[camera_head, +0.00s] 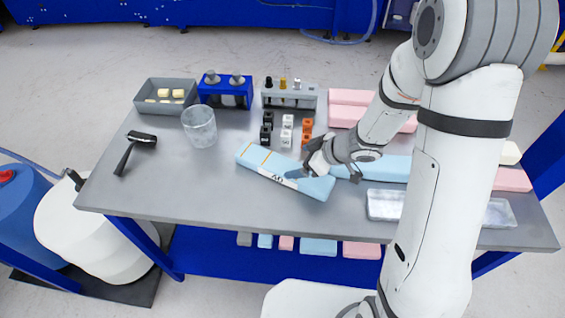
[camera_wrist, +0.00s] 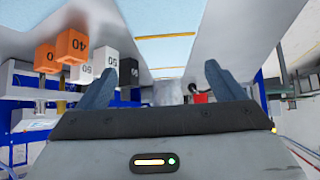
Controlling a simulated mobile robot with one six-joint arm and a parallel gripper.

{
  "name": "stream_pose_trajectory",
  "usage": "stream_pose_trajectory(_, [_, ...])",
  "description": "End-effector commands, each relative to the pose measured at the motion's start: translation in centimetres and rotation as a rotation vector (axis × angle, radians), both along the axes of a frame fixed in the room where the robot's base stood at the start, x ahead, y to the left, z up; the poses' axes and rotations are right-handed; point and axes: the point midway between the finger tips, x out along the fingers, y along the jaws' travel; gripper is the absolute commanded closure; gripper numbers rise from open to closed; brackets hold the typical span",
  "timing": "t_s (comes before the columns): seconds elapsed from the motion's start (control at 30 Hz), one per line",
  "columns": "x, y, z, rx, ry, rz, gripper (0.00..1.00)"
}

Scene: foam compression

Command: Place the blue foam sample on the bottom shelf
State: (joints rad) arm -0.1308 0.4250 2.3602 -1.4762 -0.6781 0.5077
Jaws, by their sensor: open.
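The light blue foam sample (camera_head: 262,163), a long block with a printed number and thin orange lines, lies on the table's front middle. My gripper (camera_head: 303,172) is over its right end, with its dark fingers open. In the wrist view my gripper (camera_wrist: 160,92) has its fingers spread, and the foam's pale blue face (camera_wrist: 165,22) spans the top of the picture. I cannot tell whether the fingers touch the foam. The blue bottom shelf (camera_head: 205,252) shows below the table's front edge, with several foam pieces (camera_head: 318,246) on it; its inner part is hidden.
Numbered cubes (camera_head: 287,135) stand close behind the sample. A glass beaker (camera_head: 199,127), a hammer-like tool (camera_head: 135,148), a grey bin (camera_head: 165,92) and a blue weight rack (camera_head: 226,90) are to the left. Pink foam (camera_head: 350,97) and a clear tray (camera_head: 384,204) are to the right.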

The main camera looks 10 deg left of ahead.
Motion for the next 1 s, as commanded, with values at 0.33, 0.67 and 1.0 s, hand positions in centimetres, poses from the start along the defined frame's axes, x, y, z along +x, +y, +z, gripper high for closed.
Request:
stream_pose_trajectory(0.33, [0.3, 2.9, -3.0, 0.005, 0.009, 0.013, 0.11])
stream_pose_trajectory(0.67, [1.0, 5.4, -5.5, 0.005, 0.005, 0.011, 0.11])
stream_pose_trajectory(1.0, [1.0, 5.4, -5.5, 0.004, 0.004, 0.011, 0.22])
